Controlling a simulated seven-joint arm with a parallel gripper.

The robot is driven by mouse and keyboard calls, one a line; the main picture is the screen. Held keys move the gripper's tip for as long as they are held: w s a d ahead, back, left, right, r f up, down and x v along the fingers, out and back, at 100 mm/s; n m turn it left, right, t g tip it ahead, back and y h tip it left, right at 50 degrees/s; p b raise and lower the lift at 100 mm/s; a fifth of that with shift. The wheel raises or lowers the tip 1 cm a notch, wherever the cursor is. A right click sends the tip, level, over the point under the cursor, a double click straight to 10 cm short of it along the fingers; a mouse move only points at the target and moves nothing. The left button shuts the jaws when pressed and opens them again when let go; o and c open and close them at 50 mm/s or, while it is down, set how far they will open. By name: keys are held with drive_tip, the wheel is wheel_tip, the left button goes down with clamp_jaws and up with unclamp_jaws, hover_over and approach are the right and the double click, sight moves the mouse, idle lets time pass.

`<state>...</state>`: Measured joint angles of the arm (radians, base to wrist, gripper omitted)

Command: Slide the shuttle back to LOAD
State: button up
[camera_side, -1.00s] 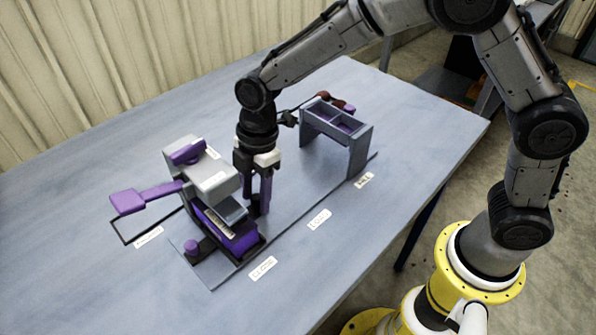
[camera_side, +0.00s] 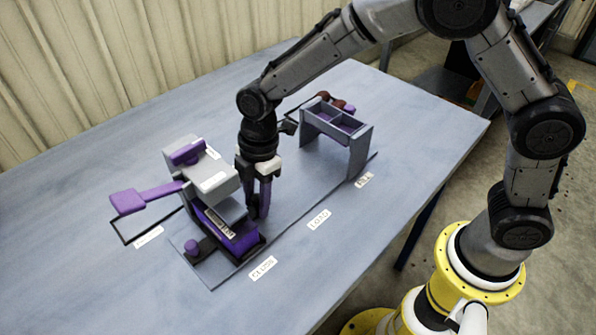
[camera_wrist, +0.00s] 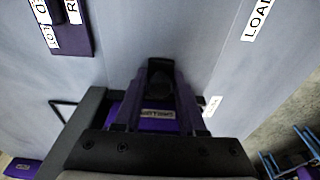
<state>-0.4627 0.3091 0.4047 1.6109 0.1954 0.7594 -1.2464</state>
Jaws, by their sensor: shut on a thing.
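The purple shuttle (camera_side: 239,241) sits at the left end of the grey rail plate, partly under the grey press head (camera_side: 210,176). My gripper (camera_side: 259,212) is down at the shuttle's right end in the side view and is shut on it. My fingers hide the held part there. In the wrist view my gripper (camera_wrist: 160,72) is closed around a dark upright part, and a labelled purple surface (camera_wrist: 157,114) shows just below. The LOAD label (camera_side: 318,219) lies on the table beside the middle of the rail plate, right of the shuttle; it also shows in the wrist view (camera_wrist: 257,18).
A grey frame with purple compartments (camera_side: 340,125) stands over the right end of the rail plate (camera_side: 310,190). A purple lever (camera_side: 145,196) sticks out left of the press head. The plate's middle is clear.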

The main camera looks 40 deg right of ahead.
sight(307, 174)
drive_tip(key=shift+d, duration=4)
drive_tip(key=shift+r, duration=0.1)
drive_tip(key=shift+d, duration=3.45)
drive_tip(key=o, duration=0.7)
drive_tip(key=shift+o, duration=0.2)
wheel_tip(307, 174, up, 8)
